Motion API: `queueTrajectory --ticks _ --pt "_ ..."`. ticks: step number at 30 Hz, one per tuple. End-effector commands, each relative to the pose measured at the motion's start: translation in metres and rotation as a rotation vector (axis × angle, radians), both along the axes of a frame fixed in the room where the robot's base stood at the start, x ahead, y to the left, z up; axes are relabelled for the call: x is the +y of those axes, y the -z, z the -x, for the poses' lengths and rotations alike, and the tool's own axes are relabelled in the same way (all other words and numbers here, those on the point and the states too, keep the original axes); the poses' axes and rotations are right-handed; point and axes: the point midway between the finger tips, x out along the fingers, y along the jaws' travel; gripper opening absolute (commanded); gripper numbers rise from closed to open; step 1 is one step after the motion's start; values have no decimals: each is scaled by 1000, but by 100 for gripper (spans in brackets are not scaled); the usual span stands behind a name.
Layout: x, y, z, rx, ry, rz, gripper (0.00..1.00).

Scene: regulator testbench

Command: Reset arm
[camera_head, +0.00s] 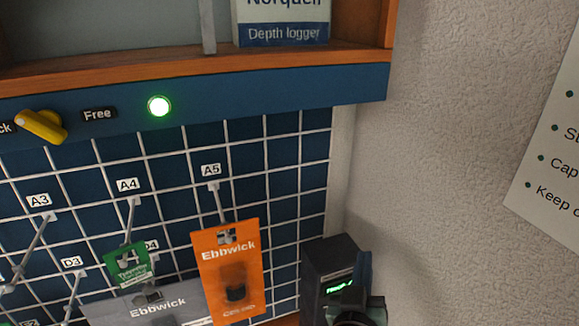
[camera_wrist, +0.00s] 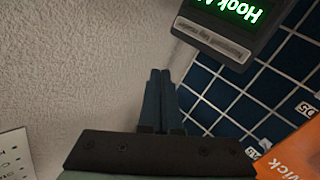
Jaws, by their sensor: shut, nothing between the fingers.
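My gripper (camera_head: 364,262) is at the bottom of the head view, in front of a dark box-shaped reader (camera_head: 318,254) with a green lit display. In the wrist view, the two dark fingers of my gripper (camera_wrist: 160,75) are together, with nothing between them. They point toward the pale wall beside the reader (camera_wrist: 235,30), whose display shows "Hook A" and is cut off by the frame edge. The fingers appear apart from the reader, though the exact gap cannot be told.
An orange Ebbwick package (camera_head: 229,270) hangs at hook A5, beside a grey Ebbwick package (camera_head: 185,305) and a green tag (camera_head: 128,266). A yellow knob (camera_head: 41,126) and a lit green lamp (camera_head: 159,106) sit above. The textured wall (camera_head: 450,150) bounds the right.

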Motion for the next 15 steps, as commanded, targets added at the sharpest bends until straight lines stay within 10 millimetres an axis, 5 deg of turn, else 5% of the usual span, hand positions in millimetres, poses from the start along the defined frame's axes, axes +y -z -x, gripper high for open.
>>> queueTrajectory --ticks 1,7,12,15 --pt "11 -41 -5 -87 -24 -11 0" --pt "54 -188 11 -382 -136 -73 0" --pt "94 -296 63 -627 -260 -123 0" --pt "111 -340 99 -741 -327 -143 0"
